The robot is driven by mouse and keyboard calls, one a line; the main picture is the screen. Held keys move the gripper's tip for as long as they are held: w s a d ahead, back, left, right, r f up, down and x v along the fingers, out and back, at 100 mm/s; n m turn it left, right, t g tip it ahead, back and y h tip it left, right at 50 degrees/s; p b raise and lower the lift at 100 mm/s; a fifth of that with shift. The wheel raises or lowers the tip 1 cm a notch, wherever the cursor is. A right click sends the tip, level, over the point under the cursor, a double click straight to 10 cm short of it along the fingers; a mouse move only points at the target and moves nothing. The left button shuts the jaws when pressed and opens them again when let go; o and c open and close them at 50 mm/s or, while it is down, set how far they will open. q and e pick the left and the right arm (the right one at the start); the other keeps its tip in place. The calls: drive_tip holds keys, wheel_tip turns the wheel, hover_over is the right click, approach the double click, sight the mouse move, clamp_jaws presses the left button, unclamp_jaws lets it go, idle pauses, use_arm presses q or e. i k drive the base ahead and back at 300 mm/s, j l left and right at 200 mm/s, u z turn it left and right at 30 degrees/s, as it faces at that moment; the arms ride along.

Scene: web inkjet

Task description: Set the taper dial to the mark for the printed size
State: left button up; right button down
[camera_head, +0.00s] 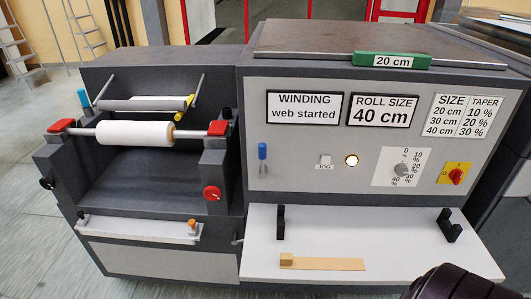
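The taper dial (402,170) is a small grey knob on a white plate on the front panel, with marks from 0 to 40 % around it. Its pointer is too small to read. The roll size sign (382,110) reads 40 cm. The size and taper table (467,116) pairs 20 cm with 10 %, 30 cm with 20 %, and 40 cm with 30 %. A green block (392,61) on top reads 20 cm. A dark rounded part of my own arm shows at the bottom right, below the dial. Neither gripper's fingers are in view.
A red and yellow switch (456,176) is right of the dial. A lit button (351,160), a JOG button (325,161) and a blue lever (262,151) are left of it. Below, a white shelf (350,240) holds black brackets and a wooden piece (325,264).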

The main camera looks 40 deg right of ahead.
sight(400, 169)
drive_tip(key=z, duration=1.15)
